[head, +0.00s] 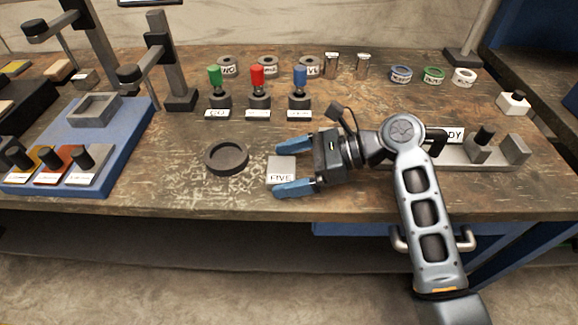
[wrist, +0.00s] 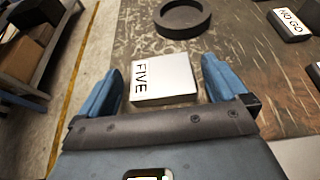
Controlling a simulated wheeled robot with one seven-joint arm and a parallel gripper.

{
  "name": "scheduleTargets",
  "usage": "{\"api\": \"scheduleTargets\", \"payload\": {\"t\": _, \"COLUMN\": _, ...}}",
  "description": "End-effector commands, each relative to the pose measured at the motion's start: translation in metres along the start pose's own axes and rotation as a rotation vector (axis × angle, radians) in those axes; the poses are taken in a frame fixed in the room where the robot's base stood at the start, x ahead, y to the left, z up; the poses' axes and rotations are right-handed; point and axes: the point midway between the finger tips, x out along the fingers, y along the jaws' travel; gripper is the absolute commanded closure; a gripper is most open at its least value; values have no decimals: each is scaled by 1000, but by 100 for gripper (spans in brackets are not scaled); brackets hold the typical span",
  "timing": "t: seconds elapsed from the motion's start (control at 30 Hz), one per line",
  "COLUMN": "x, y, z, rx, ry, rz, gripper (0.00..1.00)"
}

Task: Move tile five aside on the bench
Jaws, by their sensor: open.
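Tile five is a pale grey block (head: 283,167) with a white label reading FIVE on its front. It lies on the bench (head: 180,190) near the front edge. In the wrist view the tile (wrist: 165,78) sits between the two blue fingers, with visible gaps on both sides. My gripper (head: 285,165) is open around the tile, pointing left, one finger behind it and one in front. It also shows in the wrist view (wrist: 165,85).
A dark round dish (head: 227,158) stands just left of the tile; bare bench lies left of it. Green (head: 215,78), red (head: 257,78) and blue (head: 300,78) topped pieces stand behind. A blue board (head: 120,125) is at left. A grey fixture (head: 450,155) is at right.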

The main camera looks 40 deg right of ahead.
Motion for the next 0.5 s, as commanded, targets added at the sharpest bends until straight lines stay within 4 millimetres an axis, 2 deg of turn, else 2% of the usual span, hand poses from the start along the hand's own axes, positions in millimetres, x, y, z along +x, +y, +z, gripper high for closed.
{"api": "scheduleTargets", "payload": {"t": 0.3, "x": -49, "y": -1, "z": 0, "rx": 2, "ry": 0, "rz": -5, "gripper": 0}}
{"api": "scheduleTargets", "payload": {"t": 0.5, "x": -70, "y": -1, "z": 0, "rx": 0, "ry": 0, "rz": -2, "gripper": 0}}
